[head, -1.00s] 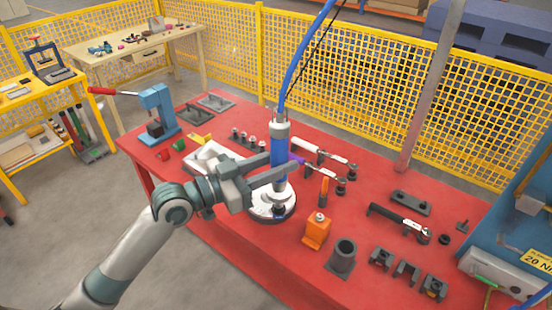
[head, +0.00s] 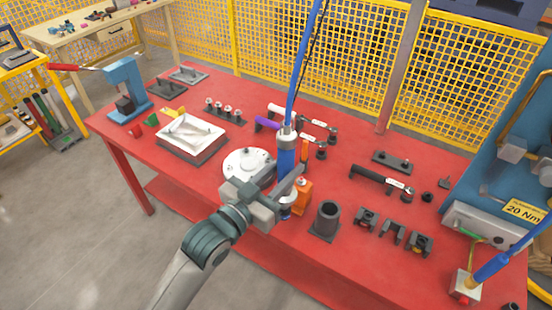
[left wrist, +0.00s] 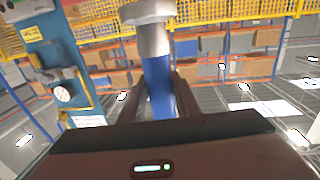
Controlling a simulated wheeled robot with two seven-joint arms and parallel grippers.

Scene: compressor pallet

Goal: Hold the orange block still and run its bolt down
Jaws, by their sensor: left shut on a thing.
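The orange block (head: 304,190) stands on the red table, partly hidden behind the driver and my left gripper. Its bolt is not clearly visible. My left gripper (head: 288,182) is shut on an upright blue and grey driver (head: 286,155) with a blue hose at its top. The driver's lower end is just left of and in front of the block; I cannot tell whether they touch. In the left wrist view the driver (left wrist: 158,80) stands between the two fingers (left wrist: 155,98). My right gripper is out of view.
A round white fixture (head: 245,163) is left of the gripper. A dark cup-shaped holder (head: 326,220) stands right of the block, with several black brackets (head: 392,231) beyond. A ratchet wrench (head: 380,181) lies behind them. A silver tray (head: 192,135) is at the left.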

